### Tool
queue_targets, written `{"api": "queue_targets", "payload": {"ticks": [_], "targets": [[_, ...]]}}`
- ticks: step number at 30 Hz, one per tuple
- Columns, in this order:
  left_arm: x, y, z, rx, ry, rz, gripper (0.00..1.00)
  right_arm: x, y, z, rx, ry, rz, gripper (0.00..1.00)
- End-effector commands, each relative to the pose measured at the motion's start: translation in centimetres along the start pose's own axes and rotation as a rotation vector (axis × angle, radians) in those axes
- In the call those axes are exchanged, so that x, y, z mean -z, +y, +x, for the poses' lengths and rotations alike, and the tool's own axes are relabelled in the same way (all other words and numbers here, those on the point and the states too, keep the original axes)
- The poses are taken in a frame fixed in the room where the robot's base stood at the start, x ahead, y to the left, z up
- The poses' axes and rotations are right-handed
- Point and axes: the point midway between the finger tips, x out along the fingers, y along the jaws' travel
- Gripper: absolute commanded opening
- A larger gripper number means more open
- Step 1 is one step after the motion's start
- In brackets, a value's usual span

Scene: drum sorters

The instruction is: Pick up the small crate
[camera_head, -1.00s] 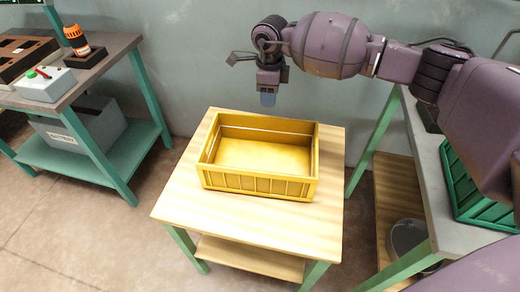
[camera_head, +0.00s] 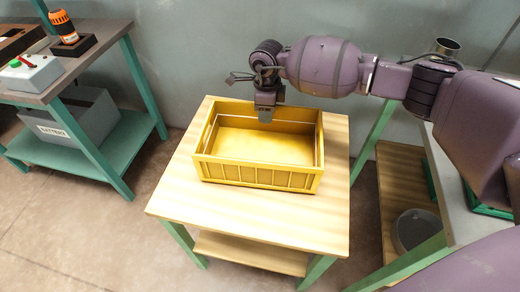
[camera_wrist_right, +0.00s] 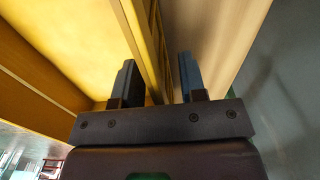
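The small crate (camera_head: 258,177) is yellow, open-topped and empty, and stands upright on a light wooden table (camera_head: 250,216). My right gripper (camera_head: 265,113) is at the crate's far wall, pointing down. In the right wrist view the right gripper (camera_wrist_right: 157,68) is open, with one finger on the inner side of the crate's wall (camera_wrist_right: 148,38) and the other on the outer side. There are gaps between the fingers and the wall, so it does not grip it. My left gripper is not in view.
A bench (camera_head: 95,63) at left holds a control box (camera_head: 30,72) and an orange-and-black item (camera_head: 63,24). A grey battery bin (camera_head: 85,125) is on its lower shelf. At right, another bench stands close to the table, with a bucket (camera_head: 415,230) below. A wall is behind.

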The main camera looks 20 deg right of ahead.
Motion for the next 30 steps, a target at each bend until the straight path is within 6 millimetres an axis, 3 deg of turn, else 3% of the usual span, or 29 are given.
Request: {"api": "queue_targets", "payload": {"ticks": [8,15,30], "targets": [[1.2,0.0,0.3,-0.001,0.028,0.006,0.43,-0.1,-0.1,0.1,0.004,-0.004,0.0,0.37],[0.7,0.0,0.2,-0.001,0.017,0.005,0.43,-0.1,-0.1,0.1,0.003,-0.003,0.0,0.0],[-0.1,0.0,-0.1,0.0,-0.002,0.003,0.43,0.0,-0.1,0.1,0.002,-0.003,0.001,0.0]]}}
